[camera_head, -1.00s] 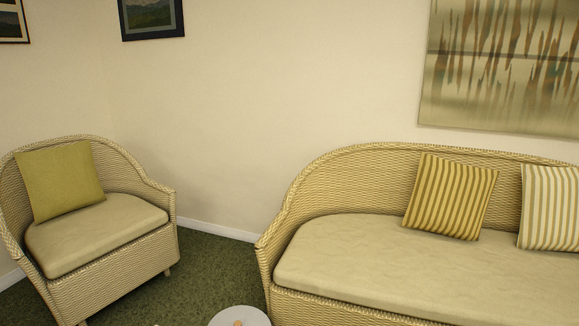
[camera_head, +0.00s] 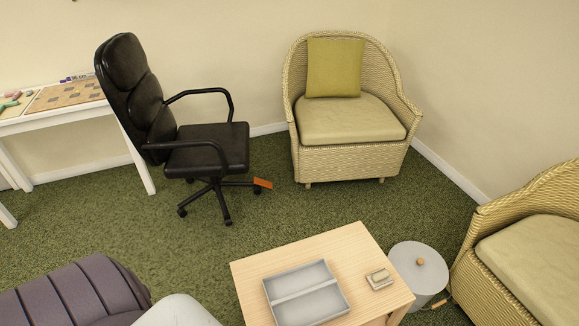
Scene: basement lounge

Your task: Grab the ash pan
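A shallow grey two-part tray (camera_head: 306,291) lies on the light wooden coffee table (camera_head: 345,246) at the bottom centre. It has raised rims and a divider along its middle, and looks empty. It may be the ash pan, but I cannot tell for sure. A grey round bin with a lid and wooden knob (camera_head: 418,267) stands on the floor right of the table. A small flat orange thing (camera_head: 262,183) shows by the office chair's base; I cannot tell what it is. Neither of my grippers is in view.
A small block-like item (camera_head: 379,279) sits on the table's right side. A black office chair (camera_head: 190,140), a wicker armchair (camera_head: 348,125), a wicker sofa (camera_head: 530,250) and a dark ribbed seat (camera_head: 75,298) surround it. A white game table (camera_head: 60,118) stands left. Green carpet is open between.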

